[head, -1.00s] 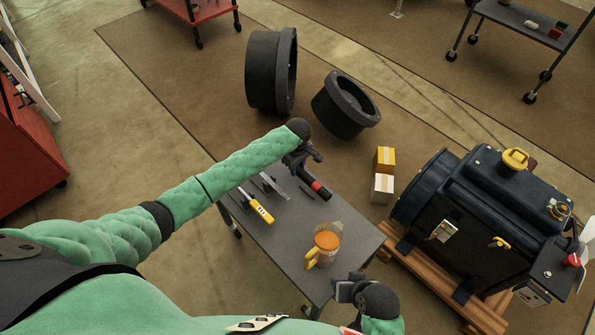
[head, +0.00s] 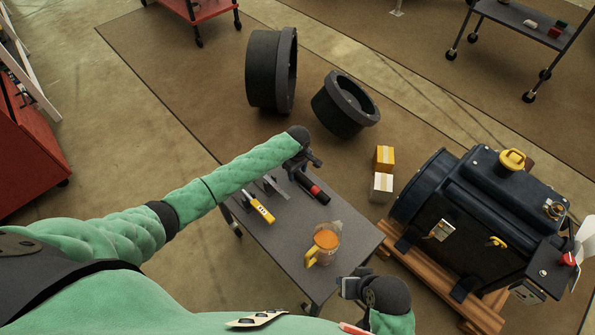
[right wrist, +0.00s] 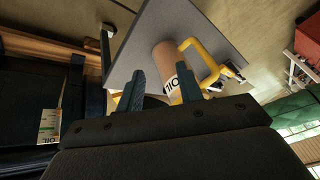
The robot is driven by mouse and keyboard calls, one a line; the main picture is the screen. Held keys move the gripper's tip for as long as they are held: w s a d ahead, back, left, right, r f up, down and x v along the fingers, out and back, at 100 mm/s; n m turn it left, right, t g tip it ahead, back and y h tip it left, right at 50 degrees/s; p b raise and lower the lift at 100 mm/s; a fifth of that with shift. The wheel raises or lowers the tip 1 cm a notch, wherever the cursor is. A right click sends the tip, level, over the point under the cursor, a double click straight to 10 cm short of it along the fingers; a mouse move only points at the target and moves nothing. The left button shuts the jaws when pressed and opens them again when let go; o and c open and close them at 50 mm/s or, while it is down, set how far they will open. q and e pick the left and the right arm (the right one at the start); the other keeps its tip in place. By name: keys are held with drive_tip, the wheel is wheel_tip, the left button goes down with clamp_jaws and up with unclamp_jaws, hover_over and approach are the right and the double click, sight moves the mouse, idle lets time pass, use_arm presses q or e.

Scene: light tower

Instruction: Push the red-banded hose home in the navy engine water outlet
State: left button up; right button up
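A short black hose with a red band (head: 314,190) is at the far side of the grey table (head: 283,246). My left gripper (head: 312,166) is right above the hose end; whether its fingers close on the hose is too small to tell. The navy engine (head: 425,195) stands on a wooden pallet at the right, well apart from the hose. A metal fitting (head: 555,209) shows on its right side; I cannot tell whether it is the water outlet. My right gripper (head: 350,288) is by the table's near right corner. In the right wrist view its fingers (right wrist: 160,90) are apart and empty.
An oil jug (head: 326,242) with a yellow handle stands on the table near my right gripper. A yellow tool (head: 261,211) lies at the table's left. Two small boxes (head: 383,171) stand between table and engine.

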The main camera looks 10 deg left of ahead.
idle(0.3)
use_arm(q)
drive_tip(key=shift+b, duration=0.9)
wheel_tip(320, 180, up, 6)
drive_tip(key=shift+s+a+r, duration=0.1)
drive_tip(key=shift+s, duration=0.05)
drive_tip(key=shift+r, duration=0.7)
use_arm(e)
drive_tip(key=s+d+x, duration=0.1)
drive_tip(key=x, duration=0.6)
drive_tip(key=shift+f+t, duration=0.35)
drive_tip(key=shift+t, duration=0.05)
